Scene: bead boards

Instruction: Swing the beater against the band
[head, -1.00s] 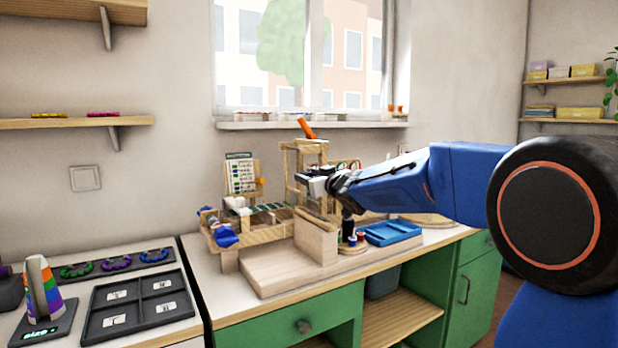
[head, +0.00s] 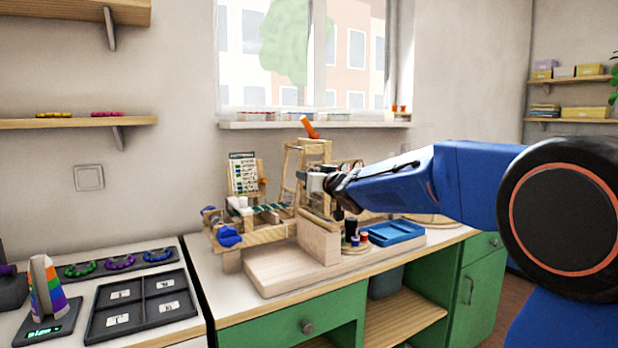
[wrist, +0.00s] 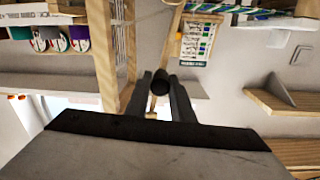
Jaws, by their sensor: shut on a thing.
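The wooden band loom (head: 275,233) stands on the worktop, with the green and white band (head: 268,209) stretched across its left part. In the wrist view a strip of the band (wrist: 275,12) runs along the top right. My gripper (head: 320,182) is at the loom's upright frame (head: 290,170), right of the band. The rest of the beater is mostly hidden by my gripper. I cannot tell whether the beater touches the band.
A pattern card (head: 243,174) stands behind the band. A blue tray (head: 394,233) and small spools (head: 358,240) are right of the loom. A dark sorting tray (head: 141,305) and a striped cone (head: 46,287) are on the left counter.

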